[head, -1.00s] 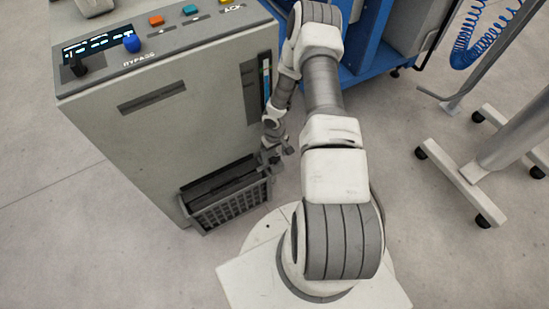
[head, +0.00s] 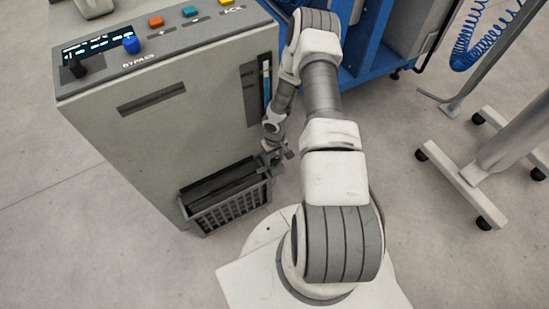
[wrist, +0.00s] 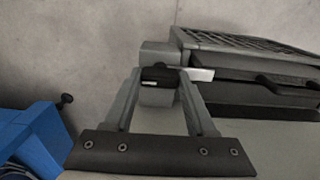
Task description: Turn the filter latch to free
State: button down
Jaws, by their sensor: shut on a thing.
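The filter latch (wrist: 201,74) shows in the wrist view as a small piece with a pale bar pointing right, beside the upper corner of the dark filter front. A dark part of it lies between the fingertips. My gripper (wrist: 160,77) is shut on the latch, with one finger on each side. A grey block behind the fingertips is partly covered by them. In the head view, my gripper (head: 277,156) is at the right upper corner of the filter basket (head: 232,213); the latch itself is too small and covered to make out there.
The grey cabinet (head: 150,150) stands directly left of my gripper, with a control panel on top. A blue cart (head: 365,60) stands behind my arm. A wheeled stand (head: 500,150) is at the right. The floor between is clear.

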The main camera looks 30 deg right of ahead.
jog(key=shift+n, duration=0.3)
jog(key=n+b, duration=0.1)
jog(key=n, duration=1.1)
jog(key=shift+n+b, duration=0.3)
jog(key=n, duration=0.4)
jog(key=shift+n, duration=0.3)
dwell(0.5)
jog(key=shift+c, duration=1.1)
grip_release()
